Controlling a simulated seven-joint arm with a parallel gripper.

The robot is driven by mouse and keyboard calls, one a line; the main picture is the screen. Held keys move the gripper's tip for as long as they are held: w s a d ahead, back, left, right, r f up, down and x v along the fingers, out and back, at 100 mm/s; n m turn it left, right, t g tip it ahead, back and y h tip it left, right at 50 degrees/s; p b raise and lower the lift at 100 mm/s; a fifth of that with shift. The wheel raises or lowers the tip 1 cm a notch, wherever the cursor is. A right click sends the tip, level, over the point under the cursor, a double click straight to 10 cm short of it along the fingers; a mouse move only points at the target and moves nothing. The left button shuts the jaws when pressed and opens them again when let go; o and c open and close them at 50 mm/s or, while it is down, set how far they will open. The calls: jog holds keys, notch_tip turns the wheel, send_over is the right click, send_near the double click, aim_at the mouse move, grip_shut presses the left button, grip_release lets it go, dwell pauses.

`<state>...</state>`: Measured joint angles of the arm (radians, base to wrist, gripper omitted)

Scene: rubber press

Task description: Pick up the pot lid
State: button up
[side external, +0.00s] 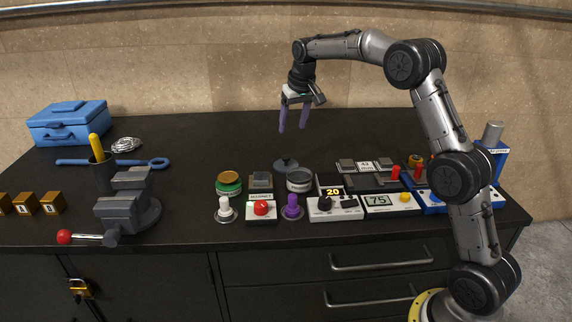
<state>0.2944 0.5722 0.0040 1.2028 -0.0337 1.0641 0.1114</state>
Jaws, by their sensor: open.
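A dark grey round disc with a small raised knob (286,166), which looks like the pot lid, lies on the black bench top near the middle. A small grey metal pot (299,181) stands just in front of it, to the right. My gripper (293,128) is open and empty, its two purple-grey fingers pointing down. It hangs above and behind the disc, clear of it. The space between the fingers shows only background.
A green tin with a brown top (229,183) stands left of the pot. Control boxes, such as the display reading 75 (391,202), line the front edge. A vise (128,207) and blue toolbox (68,123) are at left. The back middle is clear.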

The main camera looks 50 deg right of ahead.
aim_at(286, 156)
jog(key=x, duration=1.2)
jog(key=shift+f, duration=0.25)
grip_shut()
